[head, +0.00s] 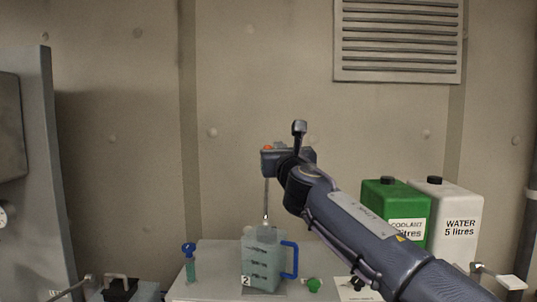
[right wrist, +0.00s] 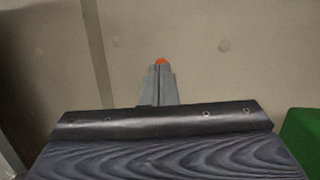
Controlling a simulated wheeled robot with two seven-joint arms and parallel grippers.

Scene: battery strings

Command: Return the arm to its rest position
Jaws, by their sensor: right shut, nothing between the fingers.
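My right arm (head: 365,230) reaches in from the lower right, raised across the picture in front of the wall. Its gripper (head: 268,150) is in the air above the jug in the head view, with an orange mark at the tip. In the right wrist view the two grey fingers (right wrist: 160,88) are together, with nothing seen between them. The clear jug (head: 262,262) with a blue handle and a "2" label stands on the bench. A thin grey rod (head: 266,195) shows between gripper and jug; I cannot tell what it rests on. My left gripper is not in view.
A green coolant container (head: 385,202) and a white water container (head: 460,208) stand behind my right arm. A blue-topped item (head: 188,250) and a green round piece (head: 314,285) are beside the jug on the pale bench (head: 215,270). A grey cabinet (head: 28,170) stands at left.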

